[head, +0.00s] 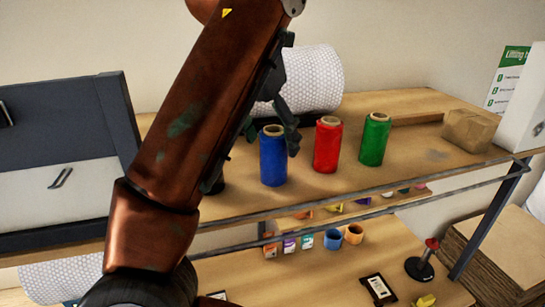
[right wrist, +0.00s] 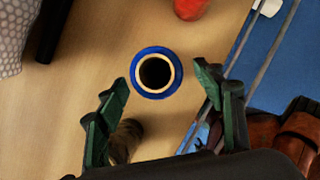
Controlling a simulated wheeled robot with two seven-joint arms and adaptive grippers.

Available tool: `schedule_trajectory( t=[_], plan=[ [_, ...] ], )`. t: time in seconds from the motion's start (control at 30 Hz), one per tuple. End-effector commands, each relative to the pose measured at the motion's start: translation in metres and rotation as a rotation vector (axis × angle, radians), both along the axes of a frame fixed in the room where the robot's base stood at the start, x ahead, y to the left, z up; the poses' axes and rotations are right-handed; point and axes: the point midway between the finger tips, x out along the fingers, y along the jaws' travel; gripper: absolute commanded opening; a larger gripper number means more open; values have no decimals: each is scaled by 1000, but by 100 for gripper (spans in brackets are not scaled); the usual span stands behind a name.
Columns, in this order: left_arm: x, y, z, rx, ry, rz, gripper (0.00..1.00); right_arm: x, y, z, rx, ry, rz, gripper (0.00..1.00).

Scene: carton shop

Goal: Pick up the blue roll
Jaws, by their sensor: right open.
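The blue roll (head: 273,158) stands upright on the wooden shelf, left of the red roll (head: 327,146) and the green roll (head: 375,140). My right gripper (head: 282,118) is open at the blue roll's top, partly behind it in the head view. In the right wrist view, the blue roll (right wrist: 136,82) is seen from above, its cardboard core showing between and just beyond the open fingers. I cannot tell whether a finger touches it. The red roll (right wrist: 190,7) shows at the top edge there. My left gripper is not in view.
A bubble-wrap roll (head: 318,78) lies behind the rolls. A brown parcel (head: 470,130) sits at the shelf's right end. A metal rail (head: 400,188) runs along the front edge. A lower surface holds small cups and a stamp (head: 422,262). The shelf is clear between green roll and parcel.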

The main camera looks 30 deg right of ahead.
Motion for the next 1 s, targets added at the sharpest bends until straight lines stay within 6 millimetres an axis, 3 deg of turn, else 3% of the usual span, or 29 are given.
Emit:
schedule_trajectory(
  t=[0.23,0.57,1.0],
  plan=[
    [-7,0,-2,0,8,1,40,8,-9,-32,-1,2,-3,62],
    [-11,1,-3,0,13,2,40,8,-10,-36,-2,0,1,62],
    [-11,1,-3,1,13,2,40,8,-10,-36,-2,0,0,31]
  ],
)
